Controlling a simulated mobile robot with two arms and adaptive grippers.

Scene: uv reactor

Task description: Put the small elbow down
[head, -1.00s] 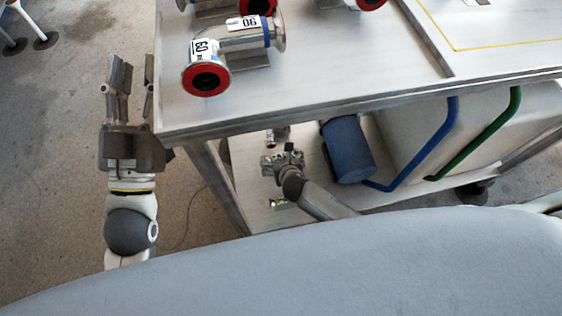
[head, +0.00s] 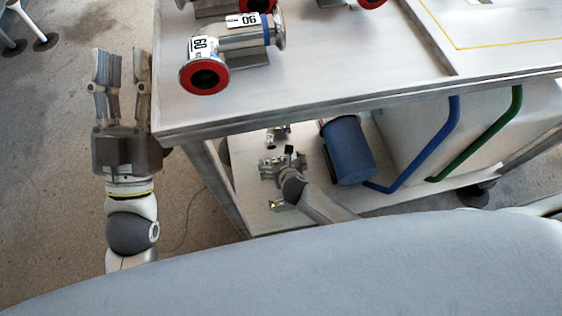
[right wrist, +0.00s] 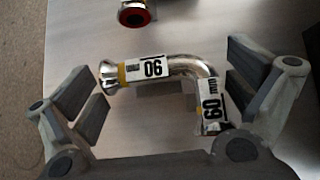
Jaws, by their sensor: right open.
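The small elbow (right wrist: 185,68) shows in the right wrist view as a shiny bent pipe with yellow bands and white labels reading 90 and 60. It lies on a grey metal surface. My right gripper (right wrist: 168,90) is open around it, with fingers on both sides and a visible gap at the left; contact at the right side is unclear. In the head view my right gripper (head: 282,165) is low over the cart's lower shelf, and I cannot make out the elbow under it. My left gripper (head: 122,80) is open and empty, left of the cart.
A larger elbow (head: 235,41) with red and blue rings stands on the cart top (head: 330,60). A red-ringed part (right wrist: 135,12) lies beyond the small elbow. A blue cylinder (head: 349,150) is right of my right gripper. Blue and green pipes run further right.

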